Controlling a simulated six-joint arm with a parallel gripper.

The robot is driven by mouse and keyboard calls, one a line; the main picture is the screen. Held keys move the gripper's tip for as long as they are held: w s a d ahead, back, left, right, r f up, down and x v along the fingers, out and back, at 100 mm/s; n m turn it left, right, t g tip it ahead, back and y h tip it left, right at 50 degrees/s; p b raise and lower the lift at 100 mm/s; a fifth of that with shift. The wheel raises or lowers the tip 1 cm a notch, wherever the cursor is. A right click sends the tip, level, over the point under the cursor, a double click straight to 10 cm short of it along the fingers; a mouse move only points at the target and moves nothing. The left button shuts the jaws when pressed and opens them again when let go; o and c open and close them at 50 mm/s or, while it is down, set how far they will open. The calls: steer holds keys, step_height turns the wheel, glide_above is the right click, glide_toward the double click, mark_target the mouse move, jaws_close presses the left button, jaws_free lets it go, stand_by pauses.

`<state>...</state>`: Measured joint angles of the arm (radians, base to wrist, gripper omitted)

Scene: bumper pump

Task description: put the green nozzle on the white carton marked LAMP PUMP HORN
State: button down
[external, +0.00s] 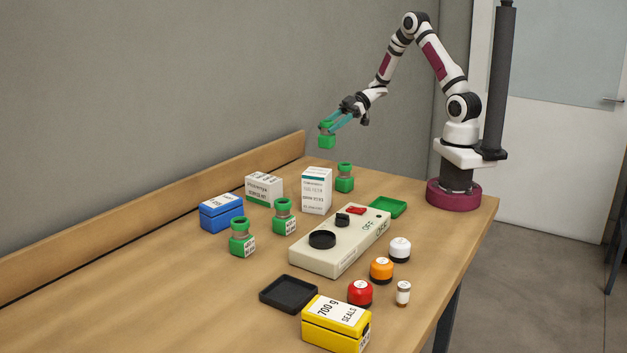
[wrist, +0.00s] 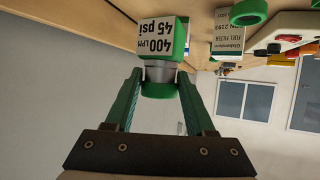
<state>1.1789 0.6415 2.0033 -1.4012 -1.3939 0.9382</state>
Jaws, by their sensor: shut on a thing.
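My gripper (external: 338,124) is shut on a green nozzle (external: 327,135), held in the air above the far end of the table. In the wrist view my gripper (wrist: 160,92) grips its grey neck, and the nozzle (wrist: 163,52) has a white label reading 400 LPM 45 psi. A taller white carton (external: 316,192) stands below, and a lower white carton (external: 264,190) with a green band stands to its left. Their print is too small to read surely, so I cannot tell which says LAMP PUMP HORN. A white carton (wrist: 228,32) also shows in the wrist view.
Other green nozzles stand on the table: one behind the tall carton (external: 345,178), two in front (external: 284,217) (external: 242,238). A blue box (external: 221,212), a cream control panel (external: 340,243), a green tray (external: 387,207), a black tray (external: 289,294) and a yellow box (external: 337,325) lie around.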

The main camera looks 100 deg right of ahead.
steer(key=w+a+r, duration=0.3)
steer(key=w+r, duration=0.1)
steer(key=w, duration=0.3)
steer(key=w+a+r, duration=0.3)
steer(key=w+r, duration=0.1)
steer(key=w, duration=0.3)
glide_above(268, 177)
steer(key=shift+m+h, duration=0.3)
steer(key=shift+m, duration=0.1)
step_height(268, 177, down, 11)
steer(key=shift+d+r, duration=0.1)
steer(key=shift+d, duration=0.05)
steer(key=shift+f, duration=0.2)
steer(key=shift+c, duration=1.2)
jaws_free()
steer(key=shift+f, duration=0.15)
